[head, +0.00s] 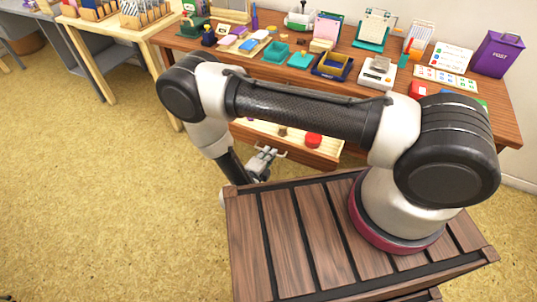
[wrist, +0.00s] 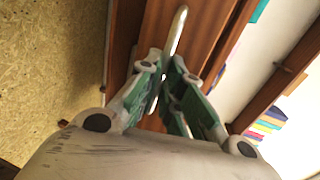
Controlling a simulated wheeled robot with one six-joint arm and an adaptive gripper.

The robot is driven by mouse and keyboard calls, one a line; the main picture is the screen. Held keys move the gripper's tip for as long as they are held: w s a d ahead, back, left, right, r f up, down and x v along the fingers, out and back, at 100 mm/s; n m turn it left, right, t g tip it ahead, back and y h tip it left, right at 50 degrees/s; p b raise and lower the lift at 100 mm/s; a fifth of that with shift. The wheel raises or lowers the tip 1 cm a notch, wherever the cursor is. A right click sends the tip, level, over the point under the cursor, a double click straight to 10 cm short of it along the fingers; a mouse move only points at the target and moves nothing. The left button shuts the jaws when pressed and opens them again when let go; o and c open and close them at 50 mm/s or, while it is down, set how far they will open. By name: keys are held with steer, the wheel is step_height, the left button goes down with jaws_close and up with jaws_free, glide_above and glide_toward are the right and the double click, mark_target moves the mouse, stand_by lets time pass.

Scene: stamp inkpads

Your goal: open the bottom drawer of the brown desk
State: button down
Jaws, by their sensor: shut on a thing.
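The brown desk (head: 345,65) stands across the back in the head view. One of its drawers (head: 308,154) is pulled out, with its pale inside showing behind my arm. In the wrist view a brown drawer front (wrist: 208,28) carries a silver bar handle (wrist: 179,28). My gripper (head: 265,157) is at the drawer front in the head view. My arm hides much of the desk front, and I cannot tell the drawer's level for sure.
A red round thing (head: 313,139) and a small brown thing (head: 283,131) lie in the open drawer. Stamps, pads and a purple box (head: 498,54) crowd the desk top. A pale table (head: 130,32) stands at the left. The yellow floor (head: 100,190) is clear.

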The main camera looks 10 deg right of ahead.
steer(key=c, duration=1.6)
jaws_free()
steer(key=shift+o, duration=0.2)
steer(key=o, duration=1)
step_height(320, 180, up, 8)
steer(key=shift+f, duration=0.1)
steer(key=shift+r, duration=0.6)
steer(key=c, duration=0.5)
steer(key=shift+r, duration=0.35)
steer(key=c, duration=0.5)
steer(key=shift+r, duration=0.15)
